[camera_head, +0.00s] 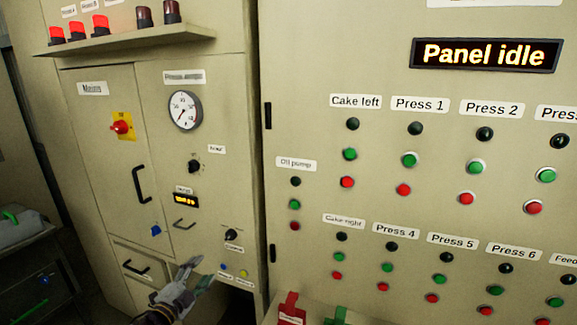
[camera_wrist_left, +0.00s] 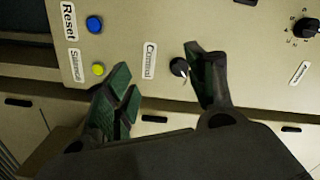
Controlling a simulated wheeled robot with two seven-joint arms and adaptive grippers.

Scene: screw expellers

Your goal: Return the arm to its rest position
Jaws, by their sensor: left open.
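My left gripper (camera_head: 197,273) is low in the head view, left of centre, in front of the cabinet's lower panel. It is open, with nothing between its fingers. The left wrist view shows its two green-padded fingers (camera_wrist_left: 160,68) spread apart. A black knob (camera_wrist_left: 180,68) labelled "Command" or similar appears between the fingertips there, beside the right finger; contact cannot be told. The same knob seems to be the one (camera_head: 231,234) just above the gripper in the head view. My right gripper is in neither view.
The beige cabinet (camera_head: 215,130) carries a gauge (camera_head: 185,110), a red switch (camera_head: 121,127) and black handles. A blue button (camera_wrist_left: 94,25) and a yellow button (camera_wrist_left: 98,69) lie near the fingers. The button panel (camera_head: 305,245) stands right, its sign (camera_head: 486,55) reading "Panel idle".

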